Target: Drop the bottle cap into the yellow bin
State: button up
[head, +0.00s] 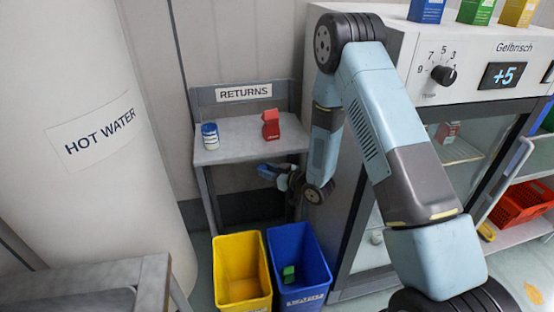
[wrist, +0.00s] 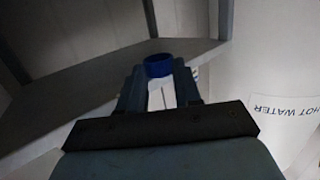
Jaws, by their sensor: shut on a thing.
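My gripper (head: 268,172) is at the front of the returns table, just below its top and above the bins. In the wrist view my gripper (wrist: 158,75) is shut on a round blue bottle cap (wrist: 158,66) held at its fingertips. In the head view the cap cannot be told apart from my blue fingers. The yellow bin (head: 242,239) stands on the floor below and a little left of my gripper. Its opening faces up and its visible inside looks empty.
A blue bin (head: 300,241) with a green item (head: 288,274) inside stands right against the yellow one. The returns table (head: 240,140) holds a blue-and-white can (head: 210,136) and a red carton (head: 271,124). A white hot water tank (head: 95,150) is left; a glass-door cabinet (head: 375,220) is right.

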jog(key=s+a+f+n+g, duration=0.2)
jog(key=s+f+n+g, duration=0.1)
jog(key=f, duration=0.7)
jog(key=s+a+f+n+g+y, duration=0.1)
jog(key=s+a+f+n+g, duration=0.1)
jog(key=s+f+g, duration=0.4)
jog(key=s+a+f+n+g+y, duration=0.1)
jog(key=s+f+n+g, duration=0.3)
jog(key=f, duration=1.2)
jog(key=shift+s+a+n, duration=0.45)
jog(key=shift+s+n, duration=0.05)
jog(key=shift+s, duration=1.35)
jog(key=shift+f, duration=0.1)
jog(key=o, duration=1.1)
jog(key=shift+c, duration=0.2)
jog(key=v, duration=0.7)
jog(key=shift+w+d, duration=0.2)
jog(key=shift+f, duration=0.15)
